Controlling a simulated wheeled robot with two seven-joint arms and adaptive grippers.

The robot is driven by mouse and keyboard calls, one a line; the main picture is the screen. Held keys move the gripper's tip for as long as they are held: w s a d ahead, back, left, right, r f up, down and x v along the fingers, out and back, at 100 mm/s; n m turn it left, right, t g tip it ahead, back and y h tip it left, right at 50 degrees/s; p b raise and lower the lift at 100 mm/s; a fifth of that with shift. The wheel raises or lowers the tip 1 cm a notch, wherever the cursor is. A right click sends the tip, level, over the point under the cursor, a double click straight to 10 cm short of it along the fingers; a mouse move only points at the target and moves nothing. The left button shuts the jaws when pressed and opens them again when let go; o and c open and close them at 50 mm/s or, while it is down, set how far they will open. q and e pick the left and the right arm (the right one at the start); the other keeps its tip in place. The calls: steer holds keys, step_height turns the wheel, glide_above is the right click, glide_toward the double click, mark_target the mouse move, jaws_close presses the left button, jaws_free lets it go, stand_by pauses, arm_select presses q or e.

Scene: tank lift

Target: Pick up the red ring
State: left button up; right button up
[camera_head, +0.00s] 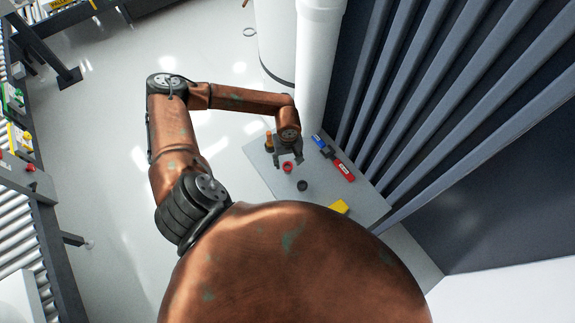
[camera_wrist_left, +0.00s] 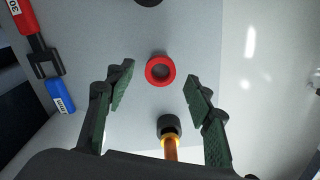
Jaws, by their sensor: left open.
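The red ring (camera_head: 287,167) lies flat on a small grey table (camera_head: 258,152). In the left wrist view the red ring (camera_wrist_left: 160,71) sits just beyond and between the tips of my left gripper (camera_wrist_left: 160,88). The jaws are apart and nothing is between them but the view of the tabletop. In the head view my left gripper (camera_head: 289,160) hangs over the table, close to the ring. The ring's hole is empty, and the gripper does not touch the ring as far as I can see. My right gripper is not in view.
An orange-and-black piece (camera_wrist_left: 170,138) stands near the gripper.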

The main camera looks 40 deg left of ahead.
arm_select(q)
step_height(320, 180, down, 2)
steer(key=c, duration=0.9)
steer(key=shift+r, duration=0.1)
